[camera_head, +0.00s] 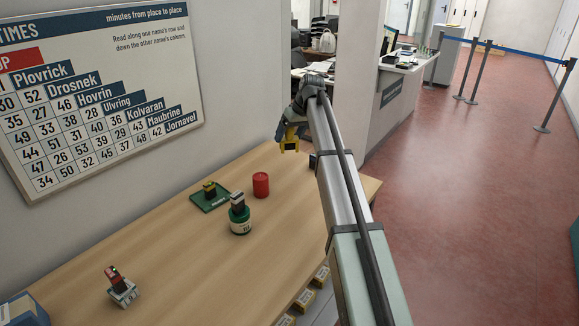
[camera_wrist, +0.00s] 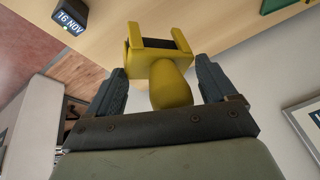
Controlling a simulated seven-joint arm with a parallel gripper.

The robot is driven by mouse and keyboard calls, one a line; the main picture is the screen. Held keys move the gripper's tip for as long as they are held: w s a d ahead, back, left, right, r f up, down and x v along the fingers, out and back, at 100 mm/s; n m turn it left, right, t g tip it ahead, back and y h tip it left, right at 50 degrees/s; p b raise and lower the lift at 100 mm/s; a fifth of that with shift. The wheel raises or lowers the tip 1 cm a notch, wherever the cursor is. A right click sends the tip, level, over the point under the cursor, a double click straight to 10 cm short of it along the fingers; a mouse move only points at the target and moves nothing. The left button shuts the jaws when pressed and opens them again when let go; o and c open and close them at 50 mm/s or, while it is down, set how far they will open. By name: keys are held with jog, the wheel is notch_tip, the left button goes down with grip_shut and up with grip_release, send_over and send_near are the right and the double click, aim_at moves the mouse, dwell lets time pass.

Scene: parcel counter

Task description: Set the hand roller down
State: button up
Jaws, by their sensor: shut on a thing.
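The hand roller is yellow with a dark roller. In the wrist view the hand roller (camera_wrist: 172,88) sits between the two fingers of my gripper (camera_wrist: 162,90), held by its rounded handle. In the head view the hand roller (camera_head: 290,143) hangs below my gripper (camera_head: 290,131), over the far part of the wooden counter (camera_head: 180,250). It appears above the surface; the exact gap is hard to judge. My gripper is shut on it.
The counter's front middle is clear.

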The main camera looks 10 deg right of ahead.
aim_at(298, 140)
notch_tip(298, 140, down, 9)
jog(key=shift+f, duration=0.15)
dwell(0.4)
jog(key=shift+s+f, duration=0.1)
jog(key=shift+f, duration=0.35)
jog(key=shift+f, duration=0.15)
jog(key=shift+c, duration=0.9)
jog(key=o, duration=0.9)
jog(key=shift+o, duration=0.7)
jog(key=shift+f, duration=0.15)
jog(key=shift+o, duration=0.3)
jog(key=shift+r, duration=0.65)
jog(key=v, duration=1.2)
jog(key=shift+r, duration=0.1)
